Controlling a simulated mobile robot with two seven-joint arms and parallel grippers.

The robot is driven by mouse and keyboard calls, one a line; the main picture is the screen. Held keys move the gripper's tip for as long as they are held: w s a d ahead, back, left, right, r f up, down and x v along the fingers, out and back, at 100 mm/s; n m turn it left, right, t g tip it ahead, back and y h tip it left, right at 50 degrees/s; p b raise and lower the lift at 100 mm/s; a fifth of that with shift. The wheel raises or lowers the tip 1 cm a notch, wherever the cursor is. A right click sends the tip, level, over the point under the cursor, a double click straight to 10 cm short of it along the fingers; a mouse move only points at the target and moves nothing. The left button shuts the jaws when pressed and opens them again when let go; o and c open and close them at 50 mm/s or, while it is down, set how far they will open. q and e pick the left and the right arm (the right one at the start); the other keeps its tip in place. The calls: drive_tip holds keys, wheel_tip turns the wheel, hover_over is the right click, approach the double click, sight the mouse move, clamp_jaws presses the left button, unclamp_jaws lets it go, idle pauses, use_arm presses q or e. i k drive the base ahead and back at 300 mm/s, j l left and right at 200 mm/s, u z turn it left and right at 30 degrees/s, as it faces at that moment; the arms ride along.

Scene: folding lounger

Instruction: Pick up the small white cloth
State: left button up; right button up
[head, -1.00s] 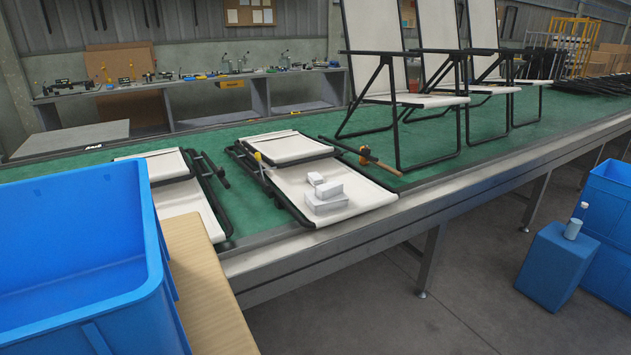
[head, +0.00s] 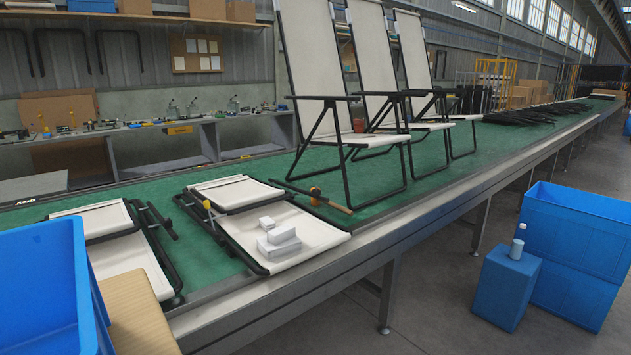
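Small white block-shaped pieces (head: 279,243) lie stacked on the pale fabric of a folded lounger (head: 318,236) on the green-topped bench. One larger flat piece is at the bottom with smaller ones on top. I cannot tell whether any of them is the small white cloth; no clearly cloth-like small piece shows elsewhere. Neither of my grippers is in view.
A second folded lounger (head: 125,262) lies to the left. Unfolded loungers (head: 325,75) stand behind. A mallet (head: 330,203) lies on the bench (head: 385,240). A blue bin (head: 40,285) is at front left. Blue crates (head: 580,240) and a blue box (head: 505,290) stand on the right floor.

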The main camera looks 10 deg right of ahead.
sight(267, 223)
drive_tip(key=i+l+u, duration=0.1)
drive_tip(key=u, duration=0.8)
drive_tip(key=l+u, duration=0.35)
drive_tip(key=i+l+u, duration=0.1)
drive_tip(key=l+u, duration=0.6)
drive_tip(key=l, duration=0.55)
drive_tip(key=k+l, duration=0.1)
drive_tip(key=l, duration=0.3)
drive_tip(key=l+u, duration=0.1)
drive_tip(key=l, duration=0.35)
drive_tip(key=k, duration=0.05)
